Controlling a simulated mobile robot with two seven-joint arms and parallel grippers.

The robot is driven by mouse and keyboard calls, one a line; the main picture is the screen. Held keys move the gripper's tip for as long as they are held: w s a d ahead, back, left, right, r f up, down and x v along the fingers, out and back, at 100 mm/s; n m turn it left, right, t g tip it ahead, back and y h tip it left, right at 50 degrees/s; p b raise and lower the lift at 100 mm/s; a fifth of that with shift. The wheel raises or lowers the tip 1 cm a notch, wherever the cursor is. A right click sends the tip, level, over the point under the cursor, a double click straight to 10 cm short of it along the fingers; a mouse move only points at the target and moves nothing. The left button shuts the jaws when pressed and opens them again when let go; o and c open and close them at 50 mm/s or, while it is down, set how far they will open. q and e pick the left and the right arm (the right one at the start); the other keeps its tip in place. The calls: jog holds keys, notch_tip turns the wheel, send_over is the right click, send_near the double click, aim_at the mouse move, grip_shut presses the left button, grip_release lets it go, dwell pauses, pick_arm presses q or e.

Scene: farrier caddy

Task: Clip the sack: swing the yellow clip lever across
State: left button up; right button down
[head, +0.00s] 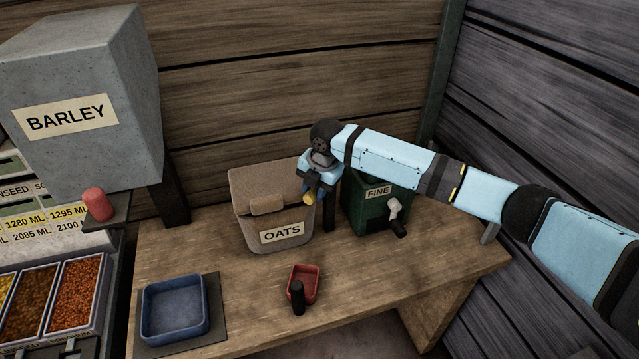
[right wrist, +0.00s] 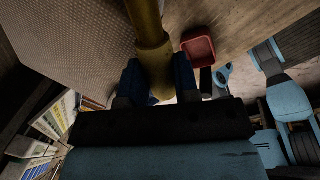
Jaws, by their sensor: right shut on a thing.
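The tan oats sack (head: 245,222) stands on the wooden bench with its top folded over and a tan tab at the front. The yellow clip lever (head: 309,199) shows as a small yellow end at the sack's right upper edge. My right gripper (head: 311,190) is there, shut on the lever. In the right wrist view the yellow lever (right wrist: 146,22) runs between the two blue fingers of the right gripper (right wrist: 158,80), beside the sack's woven side (right wrist: 75,50). The rest of the clip is hidden by the gripper in the head view. My left gripper is not in view.
A green box marked FINE (head: 368,213) with a pale crank stands just right of the sack, under my right arm. A red scoop (head: 304,284) and a blue tray (head: 175,308) lie in front. The grey barley bin (head: 75,75) is at left. Bare bench lies between.

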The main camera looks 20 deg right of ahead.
jog(key=shift+w+r, duration=0.1)
jog(key=c, duration=0.8)
grip_release()
jog(key=shift+c, duration=0.2)
notch_tip(320, 180, up, 14)
jog(key=s+d+b, duration=0.1)
jog(key=s+d, duration=0.1)
jog(key=shift+f, duration=0.25)
